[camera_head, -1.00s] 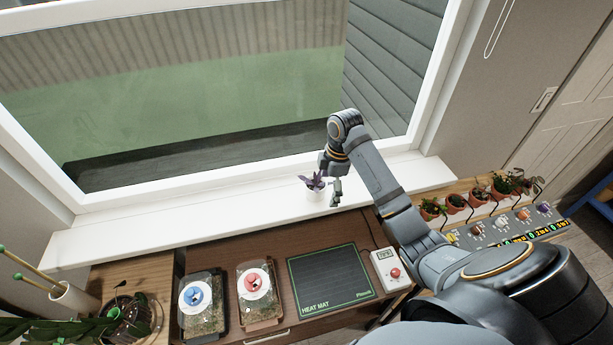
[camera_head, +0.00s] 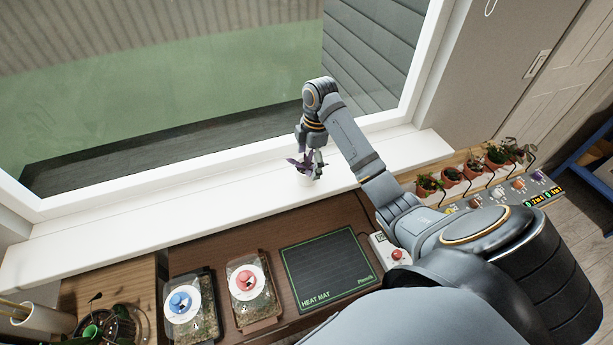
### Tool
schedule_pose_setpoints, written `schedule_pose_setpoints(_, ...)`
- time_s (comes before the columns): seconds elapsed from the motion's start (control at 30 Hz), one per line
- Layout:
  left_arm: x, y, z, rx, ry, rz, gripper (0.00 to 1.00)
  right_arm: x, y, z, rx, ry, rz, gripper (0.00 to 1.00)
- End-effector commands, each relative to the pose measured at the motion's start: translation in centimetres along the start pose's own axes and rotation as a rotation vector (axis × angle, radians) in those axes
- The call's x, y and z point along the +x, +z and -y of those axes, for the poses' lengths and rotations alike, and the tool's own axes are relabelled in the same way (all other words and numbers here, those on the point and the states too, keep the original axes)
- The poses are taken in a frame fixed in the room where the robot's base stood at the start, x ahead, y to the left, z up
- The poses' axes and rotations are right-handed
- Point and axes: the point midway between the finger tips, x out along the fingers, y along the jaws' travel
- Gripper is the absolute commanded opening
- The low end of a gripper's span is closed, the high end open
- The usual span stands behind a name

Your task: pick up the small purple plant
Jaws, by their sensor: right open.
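The small purple plant (camera_head: 301,164) stands in a white pot (camera_head: 304,178) on the white window sill, in the middle of the head view. My right gripper (camera_head: 316,166) points down at the plant, with its fingers open around or just beside the leaves and pot. The picture is too small to tell whether a finger touches the pot. The gripper hides part of the plant's right side. My left gripper is not in view.
The sill (camera_head: 130,225) is clear to the left. Below it, the wooden bench holds a heat mat (camera_head: 328,268), a box with a red button (camera_head: 393,252), and two lidded trays with a blue knob (camera_head: 181,302) and a red knob (camera_head: 246,281). Several potted plants (camera_head: 450,176) stand at right.

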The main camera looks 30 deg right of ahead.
Motion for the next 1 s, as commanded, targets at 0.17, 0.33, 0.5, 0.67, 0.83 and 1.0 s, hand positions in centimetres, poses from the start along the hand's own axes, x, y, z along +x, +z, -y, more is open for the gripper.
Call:
schedule_pose_setpoints(0.17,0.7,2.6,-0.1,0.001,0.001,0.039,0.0,3.0,-0.1,-0.2,0.001,-0.005,-0.001,0.95)
schedule_pose_setpoints(0.33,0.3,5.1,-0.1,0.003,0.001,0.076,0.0,4.4,0.0,-0.2,-0.001,-0.001,0.0,0.95)
schedule_pose_setpoints(0.5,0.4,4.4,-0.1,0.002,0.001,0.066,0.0,4.4,0.0,-0.2,-0.001,-0.001,0.0,0.89)
schedule_pose_setpoints(0.67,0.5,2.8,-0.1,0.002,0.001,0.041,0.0,4.4,0.0,-0.2,0.0,0.0,0.0,0.67)
schedule_pose_setpoints(0.83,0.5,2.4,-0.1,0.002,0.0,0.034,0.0,4.4,0.0,-0.2,0.0,0.0,0.0,0.44)
schedule_pose_setpoints(1.0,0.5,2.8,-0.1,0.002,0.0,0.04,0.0,4.4,0.0,-0.2,0.0,-0.001,0.0,0.26)
